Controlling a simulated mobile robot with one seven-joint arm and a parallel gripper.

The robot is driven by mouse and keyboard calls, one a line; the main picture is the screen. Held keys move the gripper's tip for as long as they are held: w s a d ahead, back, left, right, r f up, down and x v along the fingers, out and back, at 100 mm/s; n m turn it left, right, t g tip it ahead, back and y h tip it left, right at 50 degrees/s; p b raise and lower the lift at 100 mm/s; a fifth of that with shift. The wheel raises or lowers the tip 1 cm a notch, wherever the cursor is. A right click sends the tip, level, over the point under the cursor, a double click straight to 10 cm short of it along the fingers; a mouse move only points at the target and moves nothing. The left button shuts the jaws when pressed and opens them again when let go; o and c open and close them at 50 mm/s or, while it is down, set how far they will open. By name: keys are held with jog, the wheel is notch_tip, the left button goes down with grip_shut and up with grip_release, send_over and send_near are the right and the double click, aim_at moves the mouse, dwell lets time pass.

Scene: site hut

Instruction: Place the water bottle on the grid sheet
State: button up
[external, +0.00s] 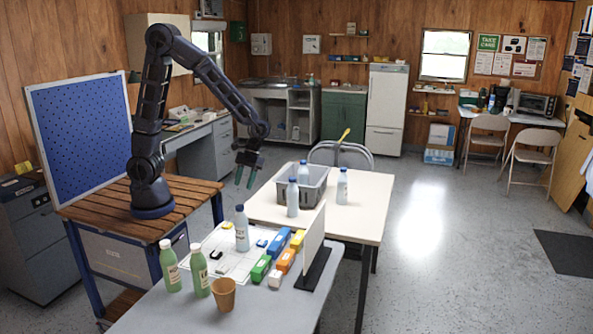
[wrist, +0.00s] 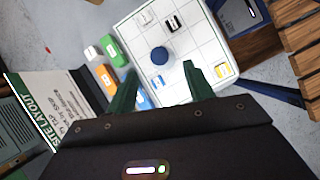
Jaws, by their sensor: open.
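A pale water bottle with a dark blue cap (external: 242,230) stands upright on the white grid sheet (external: 216,262) on the near table. In the wrist view its round blue cap (wrist: 160,56) shows from above, on the gridded sheet (wrist: 197,47). My gripper (external: 245,181) is open and empty, pointing down above the bottle and apart from it. In the wrist view its two green fingers are spread, with the cap beyond and between the tips. Similar blue-capped bottles stand beside the grey bin (external: 317,195), at its front (external: 292,198) and right (external: 342,187); another (external: 303,172) is at the bin.
Green bottles (external: 170,268) with white caps and an orange cup (external: 223,296) stand at the near table's front left. Green, blue and orange boxes (external: 285,261) and an upright sign board (external: 313,238) stand right of the sheet. Small flat items lie on the sheet.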

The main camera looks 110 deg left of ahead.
jog(key=s+d+r+m+t+y, duration=0.2)
jog(key=s+r+m+t, duration=0.1)
jog(key=s+r+m, duration=0.4)
jog(key=s+d+r+m+t+y, duration=0.2)
jog(key=s+r+m, duration=0.5)
jog(key=s+r, duration=0.4)
jog(key=s+t+y, duration=0.1)
jog(key=s, duration=0.3)
jog(key=shift+s+r, duration=0.3)
jog(key=shift+r, duration=0.05)
